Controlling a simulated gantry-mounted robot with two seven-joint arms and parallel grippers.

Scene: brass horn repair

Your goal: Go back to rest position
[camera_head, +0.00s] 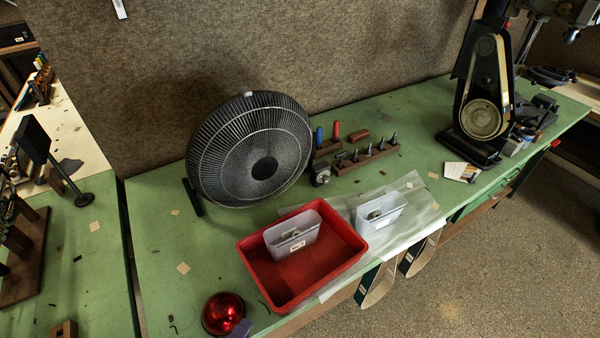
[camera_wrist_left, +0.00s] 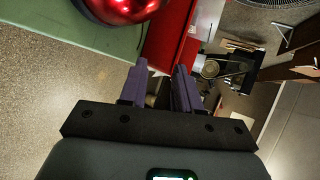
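The red dome (camera_wrist_left: 122,6) also shows at the top of that view. My right gripper is in neither view.
A red tray (camera_head: 256,278) holds a clear bin (camera_head: 292,240). A second bin (camera_head: 381,213) stands to its right on a plastic sheet. A fan (camera_head: 250,150), a tool rack (camera_head: 366,158) and a belt machine (camera_head: 484,100) stand behind on the green bench (camera_head: 160,262).

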